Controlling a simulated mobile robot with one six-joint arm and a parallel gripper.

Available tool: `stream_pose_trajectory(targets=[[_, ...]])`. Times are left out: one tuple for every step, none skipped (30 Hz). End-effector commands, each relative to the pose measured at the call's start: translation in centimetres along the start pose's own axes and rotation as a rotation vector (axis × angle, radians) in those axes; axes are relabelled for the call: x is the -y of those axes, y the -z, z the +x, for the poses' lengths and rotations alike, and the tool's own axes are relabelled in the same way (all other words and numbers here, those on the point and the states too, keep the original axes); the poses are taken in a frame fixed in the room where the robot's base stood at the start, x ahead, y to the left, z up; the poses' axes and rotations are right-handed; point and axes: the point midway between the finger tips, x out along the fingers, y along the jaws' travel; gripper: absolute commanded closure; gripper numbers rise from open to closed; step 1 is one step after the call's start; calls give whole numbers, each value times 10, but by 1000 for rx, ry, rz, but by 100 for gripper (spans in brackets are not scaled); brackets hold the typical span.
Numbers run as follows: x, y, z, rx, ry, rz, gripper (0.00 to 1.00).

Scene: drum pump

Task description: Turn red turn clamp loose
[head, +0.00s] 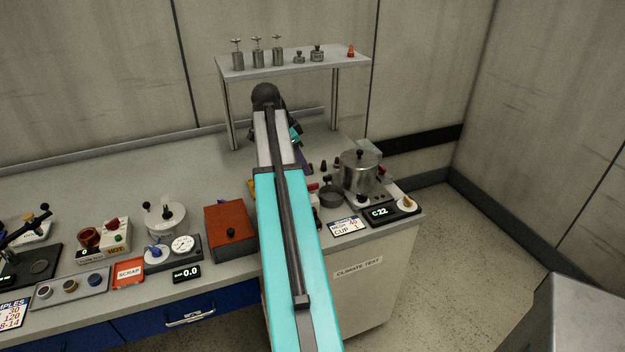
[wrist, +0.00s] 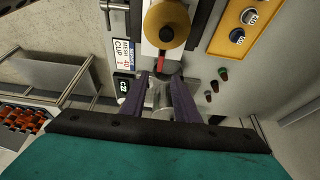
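A small red piece, which looks like the red turn clamp (wrist: 161,71), shows in the wrist view below a round brass-coloured part (wrist: 168,24). In the head view a bit of red (head: 313,186) shows at the right edge of my arm, beside the grey cup with a handle (head: 331,196). My gripper (wrist: 161,77) has its two purple fingers apart, on either side of the red piece in the picture. I see no clear contact, and cannot tell the depth between them. In the head view my arm hides the gripper and most of the clamp area.
A steel pot (head: 359,172) with a black-knobbed lid stands right of the arm. Nearby are a C:22 display (head: 379,212), a mesh cup label (head: 345,226) and small pegs (wrist: 214,86). An orange-brown box (head: 230,228) stands left. A shelf (head: 293,65) rises behind.

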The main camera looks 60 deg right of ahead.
Motion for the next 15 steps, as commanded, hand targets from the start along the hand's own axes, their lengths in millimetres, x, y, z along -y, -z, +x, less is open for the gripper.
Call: stream_pose_trajectory(targets=[[-1, 1, 5, 0, -2, 0, 72], [-1, 1, 9, 0, -2, 0, 72], [-1, 1, 13, 0, -2, 0, 72], [-1, 1, 16, 0, -2, 0, 72], [-1, 1, 19, 0, -2, 0, 72], [-1, 1, 24, 0, -2, 0, 72], [-1, 0, 27, 0, -1, 0, 72], [-1, 0, 30, 0, -2, 0, 72], [-1, 1, 34, 0, -2, 0, 72], [-1, 1, 37, 0, -2, 0, 72], [-1, 1, 40, 0, -2, 1, 72], [0, 1, 45, 0, -2, 1, 72], [-1, 1, 48, 0, -2, 1, 72], [-1, 1, 51, 0, -2, 1, 72], [-1, 1, 55, 0, -2, 1, 72]])
